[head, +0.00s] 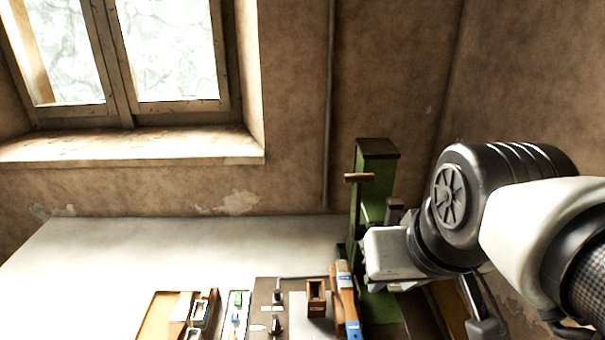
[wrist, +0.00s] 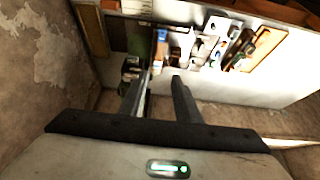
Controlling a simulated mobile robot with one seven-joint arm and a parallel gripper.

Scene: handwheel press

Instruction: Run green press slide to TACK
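The green press (head: 368,212) stands at the right end of the table, a tall green column with a dark cap. A short brown bar (head: 358,177) sticks out to the left near its top. My arm covers much of its right and lower parts. No handwheel and no TACK mark can be made out. My gripper (wrist: 160,82) is open, its two fingers apart with nothing seen between them. In the head view its pale housing is in front of the press, and its fingertips are hard to make out. I cannot tell whether it touches the press.
On the pale table (head: 170,255), a wooden tray (head: 160,312) and several small parts lie at the front. A wooden piece with blue ends (head: 346,300) stands beside the press. The table's left and back are clear. Walls stand behind and to the right.

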